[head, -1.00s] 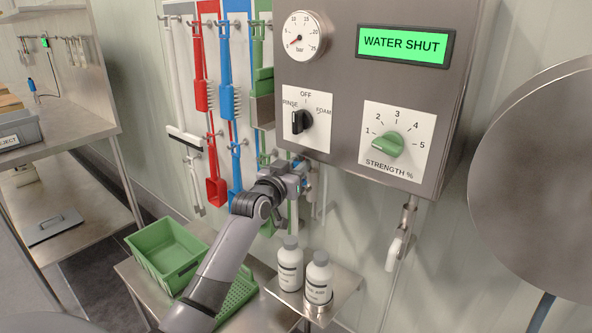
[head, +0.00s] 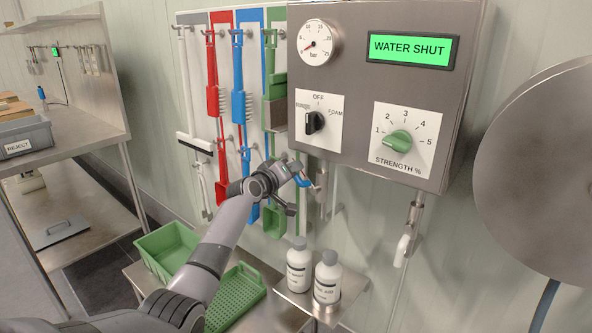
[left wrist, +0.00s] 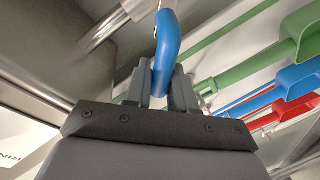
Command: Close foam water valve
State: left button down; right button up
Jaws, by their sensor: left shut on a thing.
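The foam water valve has a blue lever handle (head: 303,179) under the steel control box. My left gripper (head: 296,180) is shut on this handle. In the left wrist view the blue handle (left wrist: 166,45) stands between the two dark fingers (left wrist: 165,90), with its bent end beyond them. The valve body is largely hidden behind my gripper in the head view. The green display (head: 410,49) reads "WATER SHUT". The pressure gauge (head: 315,44) needle points to the low end. My right gripper is not in view.
The box carries a black selector knob (head: 315,122) and a green strength knob (head: 400,140). Two white bottles (head: 327,279) stand on a small shelf below. A green crate (head: 167,250) and colored brushes hang or stand left. A large steel disc (head: 540,180) is at right.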

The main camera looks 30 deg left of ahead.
pick_arm(q)
jog(key=shift+w+a+f+n+g+h+b, duration=0.1)
jog(key=shift+a+f+n+h+b, duration=0.35)
jog(key=shift+f+n, duration=0.65)
jog(key=shift+s+a+f+n+g+h+b, duration=0.1)
jog(key=shift+a+f+n+h+b, duration=0.2)
jog(key=shift+f+n+b, duration=0.7)
jog(key=shift+w+a+f+n+g+h+b, duration=0.1)
jog(key=shift+a+f+n+h, duration=0.4)
jog(key=shift+n, duration=1.1)
jog(key=shift+d+f, duration=0.15)
jog(key=shift+d, duration=0.05)
jog(key=c, duration=1.1)
grip_release()
jog(key=p+v, duration=0.1)
jog(key=v, duration=0.6)
jog(key=shift+p, duration=0.3)
